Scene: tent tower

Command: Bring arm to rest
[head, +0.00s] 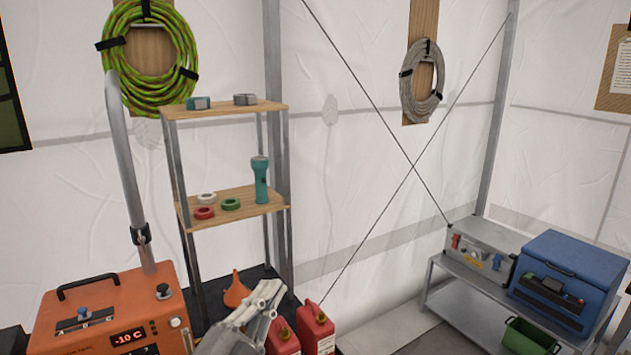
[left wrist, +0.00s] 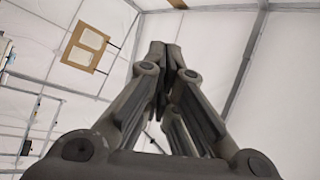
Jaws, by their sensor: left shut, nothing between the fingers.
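My left gripper (head: 272,290) shows at the bottom middle of the head view, raised in front of the red fuel cans. In the left wrist view my left gripper (left wrist: 170,50) points up toward the tent ceiling. Its fingers are together and nothing is between them. My right gripper is in neither view.
An orange heater (head: 110,310) with a grey pipe stands at the left. Behind are a wooden shelf (head: 235,205) with a teal flashlight (head: 260,180), an orange funnel (head: 236,291) and red fuel cans (head: 317,328). At the right, a metal bench (head: 450,270) bears a blue box (head: 568,270).

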